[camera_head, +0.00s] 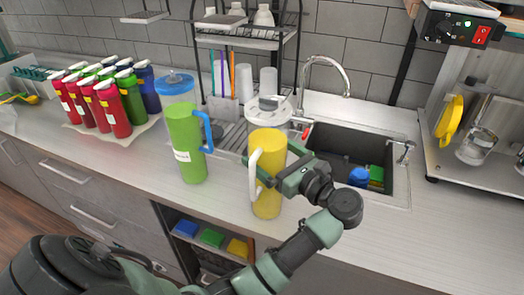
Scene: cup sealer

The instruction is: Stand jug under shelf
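A yellow jug (268,147) with a clear lid and a white handle on its left side stands upright near the front of the counter, in front of the sink. I cannot tell whether its base touches the counter. My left gripper (259,172) lies across the front of the yellow jug with its fingertips at the handle. The fingers overlap the jug, so whether they are closed on the handle is unclear. A green jug (185,140) with a blue lid and blue handle stands to its left. A metal rack shelf (240,42) stands at the back wall. My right gripper is out of view.
Several red, green and blue bottles (106,105) stand at the left. The sink (335,145) with a tap (325,60) is right of the yellow jug. A sealing machine (465,28) stands far right. Bare counter (145,155) lies left of the green jug.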

